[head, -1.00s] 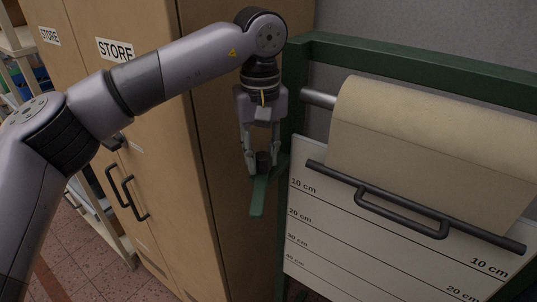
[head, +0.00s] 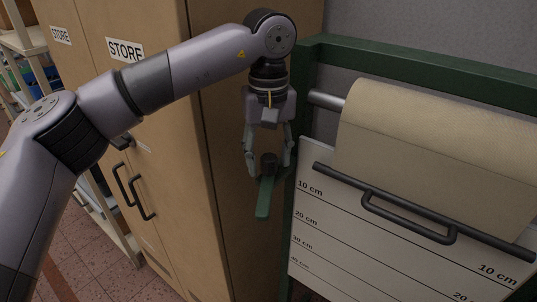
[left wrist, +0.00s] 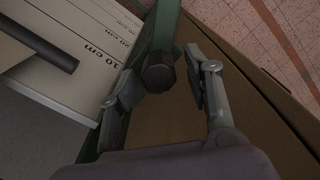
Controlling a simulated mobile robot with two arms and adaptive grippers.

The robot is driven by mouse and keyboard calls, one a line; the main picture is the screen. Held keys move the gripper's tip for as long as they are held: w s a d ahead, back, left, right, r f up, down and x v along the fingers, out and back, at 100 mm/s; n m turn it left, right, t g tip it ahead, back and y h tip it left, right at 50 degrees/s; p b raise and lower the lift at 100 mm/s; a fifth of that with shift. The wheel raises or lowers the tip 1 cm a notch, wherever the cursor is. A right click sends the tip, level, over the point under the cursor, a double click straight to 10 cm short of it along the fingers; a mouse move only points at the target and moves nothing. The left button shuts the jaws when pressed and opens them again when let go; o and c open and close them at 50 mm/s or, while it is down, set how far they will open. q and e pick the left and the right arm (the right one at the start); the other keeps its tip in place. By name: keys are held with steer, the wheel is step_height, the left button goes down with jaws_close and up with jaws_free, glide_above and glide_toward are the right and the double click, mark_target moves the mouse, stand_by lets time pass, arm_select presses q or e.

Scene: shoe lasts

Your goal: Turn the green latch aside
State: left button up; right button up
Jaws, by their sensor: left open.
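The green latch (head: 265,197) is a flat bar at the left post of the green frame, with a dark round knob (head: 269,161) at its upper end. In the head view its bar hangs down, slightly tilted. My left gripper (head: 268,172) is open and points down, with its fingers on either side of the knob. The left wrist view shows the knob (left wrist: 158,73) between the open fingers, with a visible gap on the right; contact on the left side cannot be told. My right gripper is not in view.
The green frame (head: 430,62) holds a roll of brown paper (head: 430,125) above a white board (head: 325,228) with centimetre marks. A dark bar with a handle (head: 408,218) crosses the board. A brown store cabinet (head: 165,195) stands close on the left.

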arm_select(q)
steer(key=shift+r, duration=0.1)
step_height(320, 180, up, 12)
stand_by(0.5)
